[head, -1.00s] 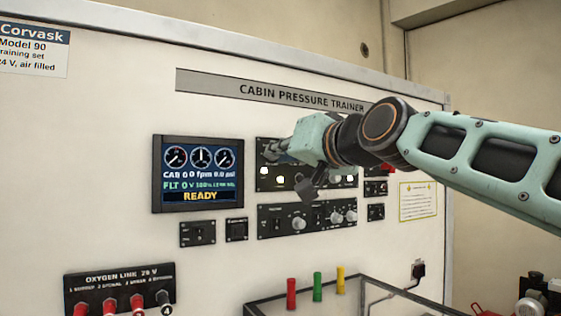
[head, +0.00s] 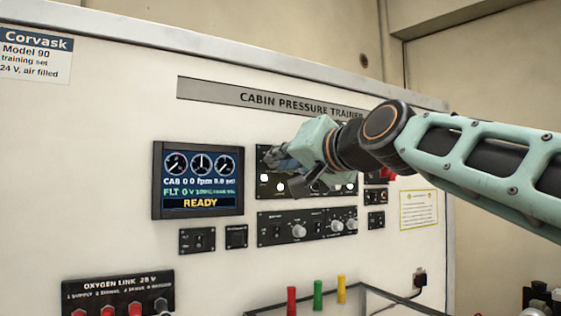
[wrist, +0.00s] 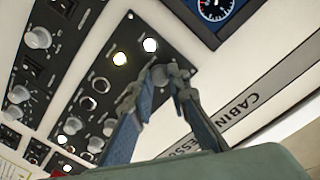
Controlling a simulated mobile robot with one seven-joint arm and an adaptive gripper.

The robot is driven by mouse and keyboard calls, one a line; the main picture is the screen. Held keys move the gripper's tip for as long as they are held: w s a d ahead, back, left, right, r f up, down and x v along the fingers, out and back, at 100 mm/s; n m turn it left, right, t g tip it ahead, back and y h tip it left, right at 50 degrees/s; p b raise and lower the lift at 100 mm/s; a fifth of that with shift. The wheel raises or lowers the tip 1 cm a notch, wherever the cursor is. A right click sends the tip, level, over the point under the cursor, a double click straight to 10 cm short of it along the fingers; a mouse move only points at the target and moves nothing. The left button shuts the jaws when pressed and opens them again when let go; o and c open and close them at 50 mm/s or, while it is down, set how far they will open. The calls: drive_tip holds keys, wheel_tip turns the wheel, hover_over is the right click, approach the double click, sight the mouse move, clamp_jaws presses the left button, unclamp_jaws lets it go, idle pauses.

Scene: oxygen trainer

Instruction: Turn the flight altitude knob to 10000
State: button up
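My gripper (wrist: 163,72) is at the far end of a black control panel (wrist: 125,35) in the wrist view. Its two fingers stand apart, one on each side of a grey round knob (wrist: 159,74). The fingers partly hide this knob, and I cannot tell whether they touch it. In the head view my gripper (head: 272,157) covers the upper left of the same panel (head: 262,186). The panel's lettering is too small to read, so I cannot confirm which knob this is. The screen (head: 199,180) shows "FLT 0" and "READY".
Two lit white lamps (wrist: 150,45) sit beside the fingers. A lower panel (head: 308,225) carries several knobs and switches. Red, green and yellow posts (head: 318,294) stand below, by a dark-edged case. An oxygen panel (head: 118,290) is at lower left.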

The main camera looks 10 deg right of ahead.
drive_tip(key=o, duration=0.4)
drive_tip(key=shift+c, duration=0.2)
drive_tip(key=v, duration=1.2)
